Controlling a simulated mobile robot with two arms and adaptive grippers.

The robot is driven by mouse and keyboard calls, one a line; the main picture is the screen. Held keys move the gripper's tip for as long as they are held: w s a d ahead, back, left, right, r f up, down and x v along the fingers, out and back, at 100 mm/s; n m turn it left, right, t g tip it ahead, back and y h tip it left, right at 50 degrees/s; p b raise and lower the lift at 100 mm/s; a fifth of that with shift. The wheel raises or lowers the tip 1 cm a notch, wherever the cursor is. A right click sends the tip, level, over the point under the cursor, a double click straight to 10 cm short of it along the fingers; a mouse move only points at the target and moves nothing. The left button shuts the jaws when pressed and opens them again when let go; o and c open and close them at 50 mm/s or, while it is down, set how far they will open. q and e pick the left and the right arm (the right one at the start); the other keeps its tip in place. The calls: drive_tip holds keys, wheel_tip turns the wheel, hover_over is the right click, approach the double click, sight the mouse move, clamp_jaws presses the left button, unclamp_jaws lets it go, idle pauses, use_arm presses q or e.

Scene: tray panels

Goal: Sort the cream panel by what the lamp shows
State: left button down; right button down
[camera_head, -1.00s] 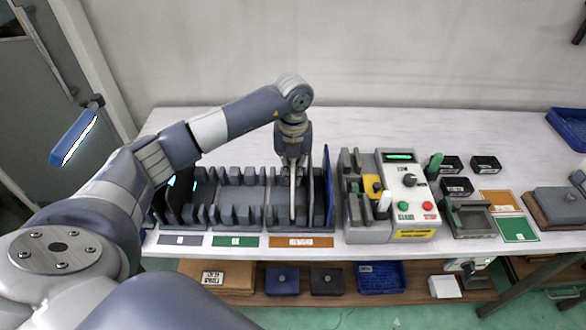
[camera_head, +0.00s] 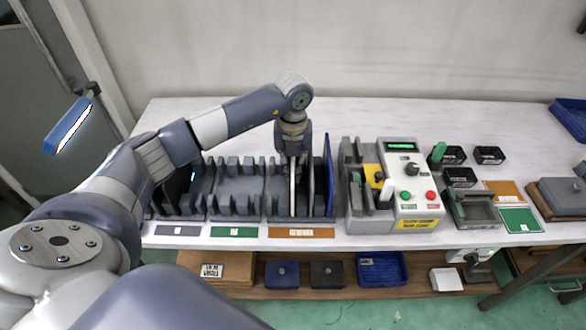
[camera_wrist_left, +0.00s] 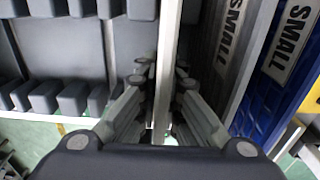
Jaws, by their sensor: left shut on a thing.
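The cream panel (camera_head: 293,198) shows edge-on as a thin upright strip in the rack section (camera_head: 275,213) behind the orange label (camera_head: 301,232). My left gripper (camera_head: 293,173) points down from above and is shut on its upper part. In the left wrist view the panel (camera_wrist_left: 167,50) runs between the two fingers (camera_wrist_left: 162,88). Its lower edge is hidden, so I cannot tell how deep it sits. The tester (camera_head: 407,182) has a lit green display (camera_head: 401,146) at its top. My right gripper is not in view.
A blue panel (camera_head: 329,175) stands at the rack's right end, close to my gripper. Sections with a green label (camera_head: 234,231) and a grey label (camera_head: 178,230) lie to the left. Several small black bins (camera_head: 489,155) stand right of the tester. The table behind the rack is clear.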

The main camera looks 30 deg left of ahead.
use_arm(q)
drive_tip(key=shift+f, duration=0.35)
idle(0.4)
drive_tip(key=c, duration=1.7)
unclamp_jaws()
drive_tip(key=shift+r, duration=0.1)
wheel_tip(320, 180, up, 12)
drive_tip(key=shift+f, duration=0.1)
